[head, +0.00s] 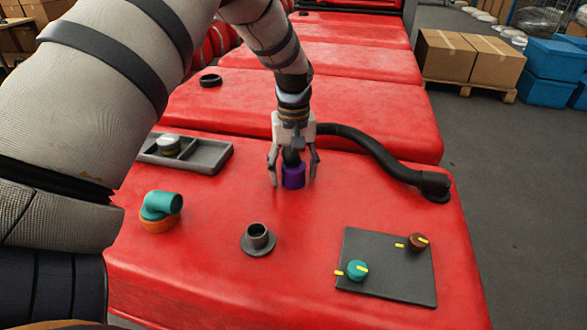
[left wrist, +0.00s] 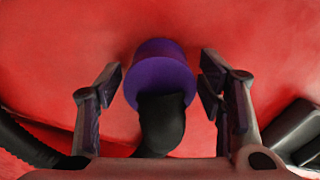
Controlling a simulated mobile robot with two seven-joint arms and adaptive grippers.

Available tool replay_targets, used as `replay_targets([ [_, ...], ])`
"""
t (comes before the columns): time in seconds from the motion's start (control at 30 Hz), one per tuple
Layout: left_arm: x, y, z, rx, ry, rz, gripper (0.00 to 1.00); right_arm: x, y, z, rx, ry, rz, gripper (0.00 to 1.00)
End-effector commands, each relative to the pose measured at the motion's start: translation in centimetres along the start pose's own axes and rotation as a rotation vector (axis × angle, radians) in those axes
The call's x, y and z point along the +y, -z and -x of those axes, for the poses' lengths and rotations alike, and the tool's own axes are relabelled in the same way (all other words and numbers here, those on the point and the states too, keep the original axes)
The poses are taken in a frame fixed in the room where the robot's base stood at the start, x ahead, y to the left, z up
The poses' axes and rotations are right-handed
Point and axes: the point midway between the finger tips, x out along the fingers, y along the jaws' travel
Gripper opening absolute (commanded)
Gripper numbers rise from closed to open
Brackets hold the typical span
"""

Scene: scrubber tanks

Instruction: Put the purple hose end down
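The purple hose end (head: 293,177) is a short purple cuff on a black hose (head: 375,152). It appears to stand upright on the red tank top (head: 215,260), right of the tray. My left gripper (head: 294,180) is above and around it, fingers spread, with a gap on each side. In the left wrist view the purple hose end (left wrist: 160,68) lies between the open fingers of my left gripper (left wrist: 162,85), touching neither. The black hose runs right to an elbow fitting (head: 434,186). My right gripper is not in view.
A dark open port (head: 257,240) stands in front. A teal elbow on an orange base (head: 161,208) is at left, near a grey tray (head: 208,156) holding a white-topped jar (head: 168,144). A dark panel (head: 375,281) with teal and brown knobs is front right.

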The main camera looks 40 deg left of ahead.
Motion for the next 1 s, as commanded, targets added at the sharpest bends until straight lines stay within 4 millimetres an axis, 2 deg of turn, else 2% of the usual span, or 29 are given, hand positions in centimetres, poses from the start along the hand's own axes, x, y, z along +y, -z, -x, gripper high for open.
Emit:
replay_targets([
  [0.17, 0.0, 0.0, 0.1, 0.000, 0.000, 0.000, 0.62, 0.0, 0.0, 0.0, 0.000, 0.000, 0.000, 0.40],
  [0.23, 0.0, 0.0, 0.8, 0.002, -0.002, -0.001, 0.62, 0.0, 0.1, 0.1, 0.003, 0.000, 0.000, 0.40],
  [0.5, 0.1, 0.1, 8.0, 0.007, -0.005, -0.001, 0.62, 0.0, 0.6, 1.1, 0.030, 0.001, 0.000, 0.40],
  [0.7, 0.0, 0.1, 11.6, 0.002, -0.001, 0.000, 0.62, -0.1, 0.7, 1.3, 0.036, 0.002, -0.001, 0.40],
  [0.83, 0.0, 0.0, 12.4, 0.000, 0.000, 0.000, 0.62, -0.1, 0.7, 1.3, 0.037, 0.002, -0.001, 0.40],
  [1.0, 0.0, 0.0, 12.4, -0.001, 0.001, 0.000, 0.62, 0.0, 0.7, 1.3, 0.036, 0.002, -0.001, 0.40],
])
